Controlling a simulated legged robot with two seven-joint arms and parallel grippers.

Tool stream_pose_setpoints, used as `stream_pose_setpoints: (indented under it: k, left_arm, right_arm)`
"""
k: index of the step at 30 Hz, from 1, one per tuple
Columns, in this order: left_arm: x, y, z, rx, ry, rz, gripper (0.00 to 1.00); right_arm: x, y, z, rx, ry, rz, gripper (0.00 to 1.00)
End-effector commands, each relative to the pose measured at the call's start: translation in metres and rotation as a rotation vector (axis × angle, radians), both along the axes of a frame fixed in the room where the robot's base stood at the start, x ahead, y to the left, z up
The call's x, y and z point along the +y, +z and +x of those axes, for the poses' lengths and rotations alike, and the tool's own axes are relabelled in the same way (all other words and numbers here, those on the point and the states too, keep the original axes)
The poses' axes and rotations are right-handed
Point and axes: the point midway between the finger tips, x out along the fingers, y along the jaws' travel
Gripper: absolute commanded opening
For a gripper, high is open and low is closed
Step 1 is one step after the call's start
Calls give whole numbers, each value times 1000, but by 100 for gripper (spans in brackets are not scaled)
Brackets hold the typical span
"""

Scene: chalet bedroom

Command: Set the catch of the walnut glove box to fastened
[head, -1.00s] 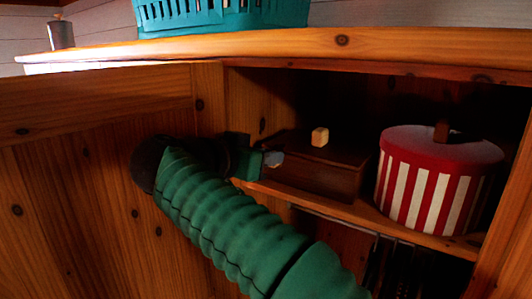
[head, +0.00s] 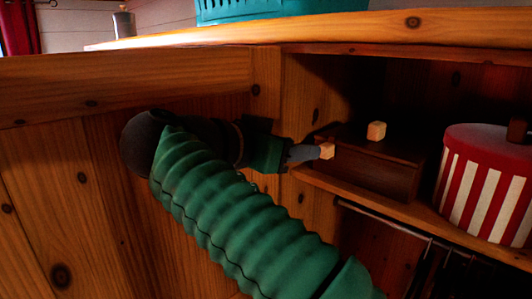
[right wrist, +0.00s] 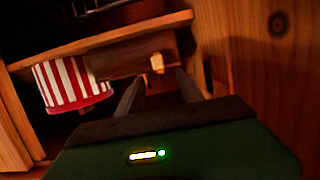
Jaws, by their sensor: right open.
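The walnut glove box (head: 385,172) is a dark brown box on the cupboard shelf, with a pale knob (head: 376,131) on its lid. A small pale block, seemingly its catch (head: 326,151), shows at the box's left end in the head view. My right gripper (head: 304,153) reaches in from the left with its fingertips at this block. In the right wrist view, upside down, the open fingers (right wrist: 161,82) point at the box (right wrist: 115,62), and the pale block (right wrist: 157,63) shows between them. I cannot tell whether they touch it. My left gripper is out of view.
A red-and-white striped round box (head: 485,185) stands to the right on the same shelf (head: 440,225). A rail (head: 385,228) runs below. A cupboard side or door panel (head: 60,190) lies left of my arm. A teal basket (head: 265,10) stands on top.

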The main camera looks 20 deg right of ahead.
Motion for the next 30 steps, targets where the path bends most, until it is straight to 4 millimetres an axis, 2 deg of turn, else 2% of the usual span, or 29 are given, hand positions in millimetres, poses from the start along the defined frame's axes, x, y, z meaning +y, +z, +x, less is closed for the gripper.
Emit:
stream_pose_setpoints:
  k: [1,6,10,14,30]
  left_arm:
    - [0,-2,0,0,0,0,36]
    - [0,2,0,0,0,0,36]
    - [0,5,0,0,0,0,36]
    - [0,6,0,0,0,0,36]
    - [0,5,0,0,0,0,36]
  right_arm:
    - [15,3,-4,-3,7,2,44]
    - [55,17,-20,0,5,1,44]
    - [73,23,-28,0,2,1,44]
    - [79,24,-31,2,0,1,44]
    - [79,24,-31,1,-1,1,44]
